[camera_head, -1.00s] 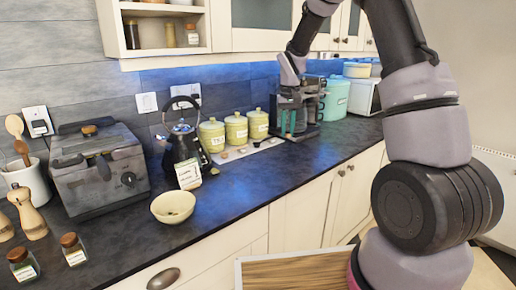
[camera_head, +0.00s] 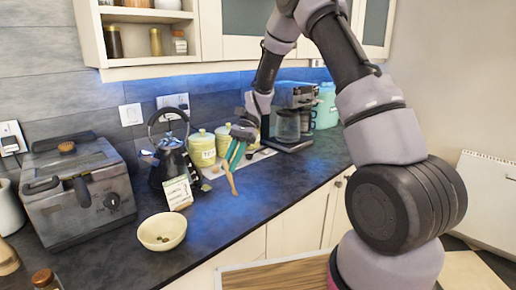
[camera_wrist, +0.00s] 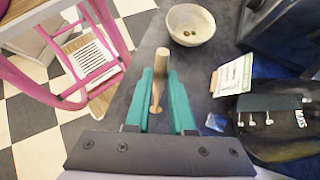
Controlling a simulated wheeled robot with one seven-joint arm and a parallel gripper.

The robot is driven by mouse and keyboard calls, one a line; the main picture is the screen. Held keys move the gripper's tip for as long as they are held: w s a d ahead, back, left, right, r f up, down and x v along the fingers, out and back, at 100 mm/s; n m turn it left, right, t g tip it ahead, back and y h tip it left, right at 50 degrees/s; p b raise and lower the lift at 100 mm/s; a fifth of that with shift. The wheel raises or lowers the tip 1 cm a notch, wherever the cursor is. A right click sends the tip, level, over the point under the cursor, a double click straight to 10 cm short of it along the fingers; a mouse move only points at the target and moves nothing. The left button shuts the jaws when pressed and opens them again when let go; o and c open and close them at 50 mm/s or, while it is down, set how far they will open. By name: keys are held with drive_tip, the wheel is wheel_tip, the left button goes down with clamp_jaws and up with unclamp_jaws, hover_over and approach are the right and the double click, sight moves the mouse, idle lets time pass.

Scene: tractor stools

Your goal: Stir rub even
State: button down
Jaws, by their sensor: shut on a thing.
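My gripper (camera_head: 240,142) is shut on a slim wooden utensil (camera_head: 230,178), which hangs tilted above the counter. In the wrist view the utensil (camera_wrist: 161,68) sits between the teal fingers (camera_wrist: 160,100); its exact kind is hard to tell. A cream bowl (camera_head: 170,246) stands upright near the counter's front edge, left of and nearer than the gripper. Small dark bits lie in it. It also shows beyond the utensil in the wrist view (camera_wrist: 190,43). The utensil is apart from the bowl.
A card (camera_head: 178,193) stands by the black kettle (camera_head: 172,165), behind the bowl. A fryer (camera_head: 80,185) stands left, green canisters (camera_head: 202,150) and a coffee maker (camera_head: 290,115) behind. A jar (camera_head: 45,279) is at lower left. Counter right of the bowl is clear.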

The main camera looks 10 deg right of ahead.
drive_tip(key=s+a+r+m+y, duration=0.1)
drive_tip(key=s+a+r+y, duration=0.1)
drive_tip(key=s+a, duration=0.3)
drive_tip(key=s+a+r+m+y, duration=0.2)
drive_tip(key=s+a+r, duration=0.3)
drive_tip(key=a, duration=0.8)
drive_tip(key=shift+r+m+y, duration=0.3)
drive_tip(key=shift+y, duration=0.3)
drive_tip(key=shift+a, duration=0.1)
drive_tip(key=shift+f, duration=2.9)
drive_tip(key=shift+f, duration=2.45)
